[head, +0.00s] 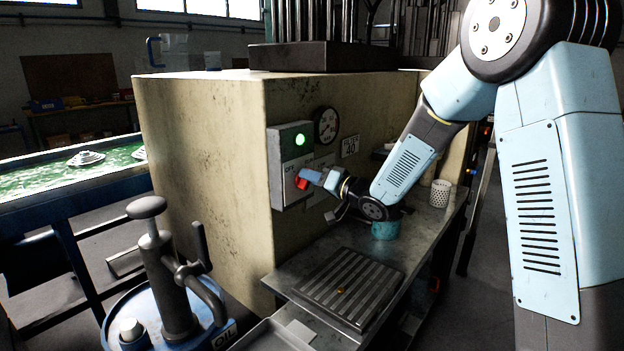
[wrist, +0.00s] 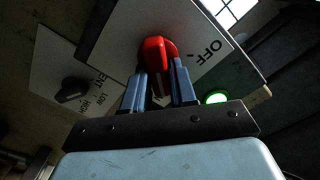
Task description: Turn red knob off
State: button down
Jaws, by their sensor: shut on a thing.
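The red knob (head: 301,182) sits on the front of a grey switch box (head: 287,137) fixed to the beige machine's side. In the wrist view the red knob (wrist: 156,52) stands on a pale plate with "OFF" printed to its right. A green lamp (head: 299,140) glows above the knob; it also shows in the wrist view (wrist: 216,98). My gripper (head: 312,177) is at the knob, and in the wrist view its two blue fingers (wrist: 160,82) are shut on it, one on each side. The fingers hide part of the knob and plate.
A black knob (wrist: 72,90) on a plate marked "LOW" and "HIGH" is beside the switch plate. A gauge (head: 327,125) is right of the box. A metal shelf with a grate (head: 345,290), a teal cup (head: 386,229) and a white perforated cup (head: 440,193) lies below. An oil pump (head: 165,280) stands front left.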

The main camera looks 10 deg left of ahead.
dwell(0.3)
jog(key=shift+s+a+f+n, duration=0.15)
jog(key=shift+s+n, duration=0.1)
jog(key=shift+n, duration=2.4)
jog(key=shift+s+a+r+n, duration=0.1)
jog(key=shift+s+n, duration=0.2)
jog(key=shift+n, duration=2.3)
jog(key=shift+s+a+f+n, duration=0.15)
jog(key=shift+s+n, duration=0.1)
jog(key=shift+n, duration=2.4)
jog(key=c, duration=1)
grip_release()
jog(key=shift+r, duration=0.1)
jog(key=v, duration=1.3)
jog(key=shift+s+d, duration=0.2)
jog(key=shift+d, duration=0.1)
